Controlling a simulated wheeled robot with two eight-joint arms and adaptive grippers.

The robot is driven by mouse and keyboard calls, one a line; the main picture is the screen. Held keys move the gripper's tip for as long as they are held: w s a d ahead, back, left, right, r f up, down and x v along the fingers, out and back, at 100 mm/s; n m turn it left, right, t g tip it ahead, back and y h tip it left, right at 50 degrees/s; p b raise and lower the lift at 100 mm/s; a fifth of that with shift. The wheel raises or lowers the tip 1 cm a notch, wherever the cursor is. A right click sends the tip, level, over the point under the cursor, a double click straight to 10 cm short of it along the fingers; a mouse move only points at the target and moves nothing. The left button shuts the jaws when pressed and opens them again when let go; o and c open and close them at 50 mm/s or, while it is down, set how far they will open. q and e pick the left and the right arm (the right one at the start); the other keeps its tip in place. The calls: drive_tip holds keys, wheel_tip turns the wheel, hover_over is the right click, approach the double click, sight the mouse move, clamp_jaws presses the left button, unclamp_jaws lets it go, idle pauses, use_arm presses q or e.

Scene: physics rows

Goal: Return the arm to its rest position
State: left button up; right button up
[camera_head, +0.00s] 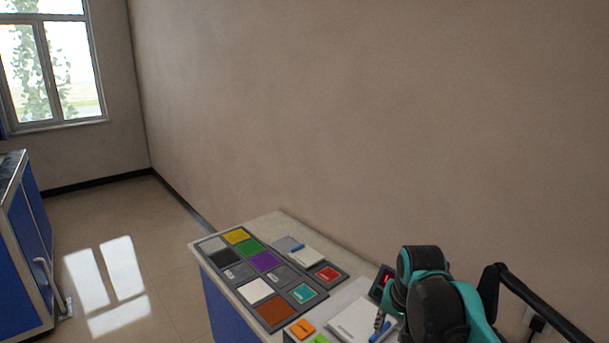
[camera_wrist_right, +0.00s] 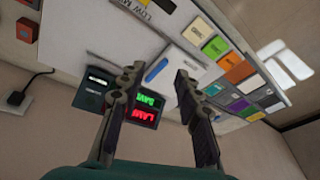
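My right arm (camera_head: 435,295), teal and black, reaches in at the lower right of the head view, over the right end of the table. Its gripper shows in part there, beside a white pad. In the right wrist view my right gripper (camera_wrist_right: 157,82) has its two dark fingers spread apart, with nothing between them. Beyond the fingers lie the table top and a dark device with green and red lit displays (camera_wrist_right: 148,107). My left gripper is in neither view.
The table (camera_head: 277,222) stands against the wall and carries several coloured squares, such as a brown one (camera_head: 274,311), and a white pad with a blue pen (camera_head: 380,331). A blue cabinet (camera_head: 25,240) stands at the left. The floor between is clear.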

drive_tip(key=s+a+f+n+t, duration=0.1)
drive_tip(key=s+f, duration=0.3)
drive_tip(key=s, duration=0.4)
drive_tip(key=s+f+n+t, duration=0.2)
drive_tip(key=s+f, duration=0.3)
drive_tip(key=s, duration=0.3)
drive_tip(key=shift+s+a+n+t, duration=0.15)
drive_tip(key=shift+a+n+t, duration=0.2)
drive_tip(key=shift+n, duration=0.55)
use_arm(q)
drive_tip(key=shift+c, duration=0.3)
